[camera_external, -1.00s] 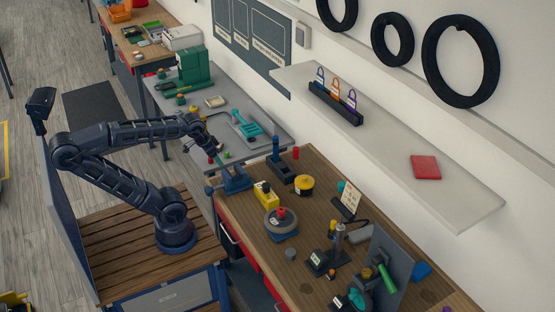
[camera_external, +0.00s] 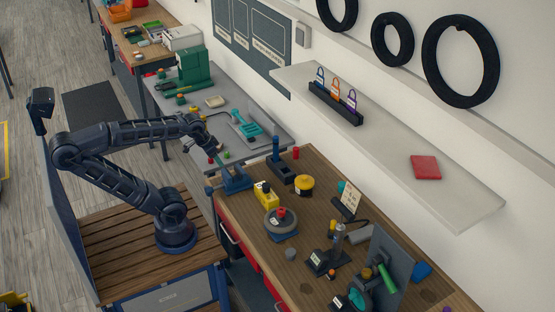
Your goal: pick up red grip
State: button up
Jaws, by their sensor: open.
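A small red cylinder (camera_external: 295,153), which may be the red grip, stands on the wooden workbench (camera_external: 315,215) near its back edge, just right of a blue post on a dark base (camera_external: 279,160). A second red piece (camera_external: 282,213) sits on top of a grey round disc (camera_external: 283,226) nearer the middle of the bench. My gripper (camera_external: 215,149) hangs above the left end of the bench, over the grey tray area, apart from both red pieces. It is open and seems empty; its fingers are small in this view.
A blue vise-like block (camera_external: 236,180) is close below my gripper. An upright grey panel (camera_external: 388,262) with a green cylinder (camera_external: 387,277) is at the front right. A shelf (camera_external: 390,150) overhangs behind.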

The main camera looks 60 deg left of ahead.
jog(key=shift+o, duration=0.4)
dwell(0.3)
jog(key=n+g, duration=0.5)
jog(key=n, duration=0.7)
send_over(296, 149)
notch_tip(296, 149, down, 20)
jog(key=shift+w+f, duration=0.1)
jog(key=shift+w, duration=0.05)
notch_tip(296, 149, down, 11)
jog(key=shift+a+r, duration=0.1)
jog(key=shift+r, duration=0.05)
jog(key=c, duration=1.1)
jog(key=shift+o, duration=0.2)
